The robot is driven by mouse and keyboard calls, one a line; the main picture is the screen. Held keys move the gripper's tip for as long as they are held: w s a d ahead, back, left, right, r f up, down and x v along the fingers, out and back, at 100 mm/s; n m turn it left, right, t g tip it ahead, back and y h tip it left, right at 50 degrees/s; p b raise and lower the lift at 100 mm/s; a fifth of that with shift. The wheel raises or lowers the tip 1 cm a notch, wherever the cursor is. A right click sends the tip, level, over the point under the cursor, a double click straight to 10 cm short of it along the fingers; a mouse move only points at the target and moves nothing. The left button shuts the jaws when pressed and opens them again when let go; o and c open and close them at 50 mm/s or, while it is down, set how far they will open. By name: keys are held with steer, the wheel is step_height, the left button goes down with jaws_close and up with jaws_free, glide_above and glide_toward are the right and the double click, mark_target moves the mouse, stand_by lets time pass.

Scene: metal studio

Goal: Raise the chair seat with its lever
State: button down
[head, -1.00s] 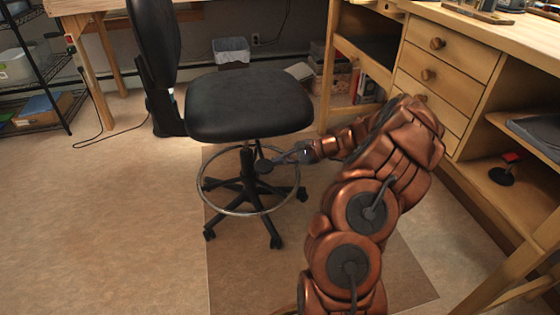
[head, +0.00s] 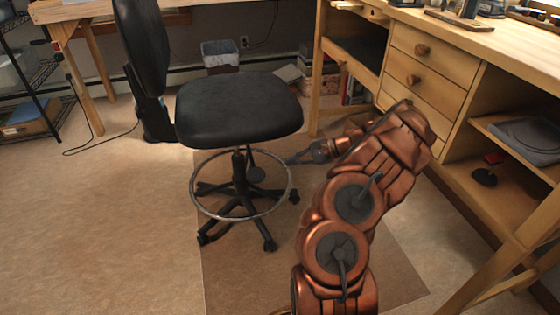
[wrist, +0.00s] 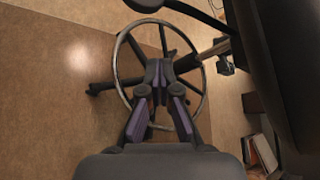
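The black chair seat (head: 240,108) stands on a central column above a grey foot ring and a five-legged base. The lever is a dark rod with a round paddle (head: 256,174), hanging below the seat's right side. In the wrist view the rounded paddle (wrist: 141,4) shows at the top edge, partly cut off. My gripper (head: 290,161) is to the right of the paddle, apart from it, below the seat's right edge. In the wrist view the fingertips (wrist: 160,70) are together with nothing between them, in front of the foot ring and base.
The foot ring (head: 194,190) and base legs lie below my gripper. A wooden workbench with drawers (head: 415,75) stands close on the right. A grey bin (head: 220,56) is behind the chair.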

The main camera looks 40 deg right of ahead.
steer(key=shift+p+v, duration=0.4)
steer(key=shift+v, duration=1.9)
